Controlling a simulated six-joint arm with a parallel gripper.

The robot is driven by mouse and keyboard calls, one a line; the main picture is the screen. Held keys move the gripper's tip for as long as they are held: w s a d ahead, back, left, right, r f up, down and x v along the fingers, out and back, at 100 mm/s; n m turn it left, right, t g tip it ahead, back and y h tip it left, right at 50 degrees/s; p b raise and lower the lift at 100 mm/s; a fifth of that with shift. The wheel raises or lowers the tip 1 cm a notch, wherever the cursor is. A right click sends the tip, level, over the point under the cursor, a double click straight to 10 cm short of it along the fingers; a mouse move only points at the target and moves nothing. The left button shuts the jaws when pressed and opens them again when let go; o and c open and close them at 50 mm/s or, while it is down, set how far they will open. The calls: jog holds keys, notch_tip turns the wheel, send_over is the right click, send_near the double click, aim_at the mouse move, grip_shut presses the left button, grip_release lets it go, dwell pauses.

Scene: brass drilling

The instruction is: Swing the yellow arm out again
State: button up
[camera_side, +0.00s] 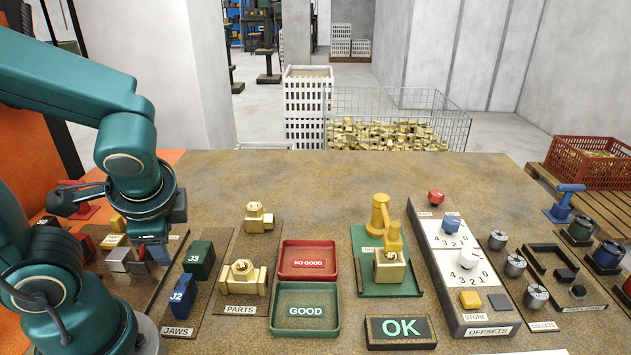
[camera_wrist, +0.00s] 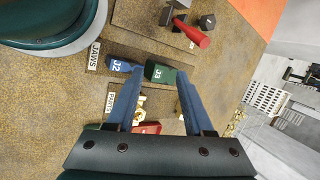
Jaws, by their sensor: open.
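The yellow arm (camera_side: 393,237) stands on the green fixture (camera_side: 362,270) right of the middle of the table in the side view. Its round yellow post (camera_side: 380,209) is behind it. The arm's end is over a brass part (camera_side: 389,267) seated in the fixture; I cannot tell whether they touch. My gripper (camera_side: 152,254) is at the left, above the left-hand boards and far from the yellow arm. In the wrist view its two blue fingers (camera_wrist: 160,76) are apart with nothing held between them. The yellow arm does not show in the wrist view.
A red NO GOOD tray (camera_side: 307,277) and a green GOOD tray (camera_side: 285,321) lie left of the fixture. The PARTS board (camera_side: 221,297) holds brass parts. J2 (camera_side: 182,294) and J3 (camera_side: 199,259) blocks stand nearer my gripper. The white offsets panel (camera_side: 431,248) borders the fixture's right.

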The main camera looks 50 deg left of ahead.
jog(key=w+d+r+n+t+h, duration=0.35)
jog(key=d+n+h, duration=0.25)
jog(key=d, duration=0.3)
jog(key=w+d+r+t+h, duration=0.1)
jog(key=w+d+r+t, duration=0.1)
jog(key=w+r+t, duration=0.55)
jog(key=n+t+y, duration=0.2)
jog(key=t, duration=0.1)
send_over(392, 226)
jog(key=s+a, duration=0.3)
jog(key=a, duration=0.1)
notch_tip(392, 226, down, 3)
jog(key=d+f, duration=0.1)
jog(key=f, duration=0.2)
jog(key=d+f+m+g, duration=0.1)
jog(key=f, duration=0.1)
jog(key=d+f+m+g, duration=0.1)
jog(key=d+f, duration=0.1)
jog(key=f, duration=0.1)
jog(key=shift+s+f+h, duration=0.3)
jog(key=shift+s+h, duration=0.05)
jog(key=shift+h, duration=0.05)
jog(key=shift+x, duration=2.45)
jog(key=shift+r, duration=0.1)
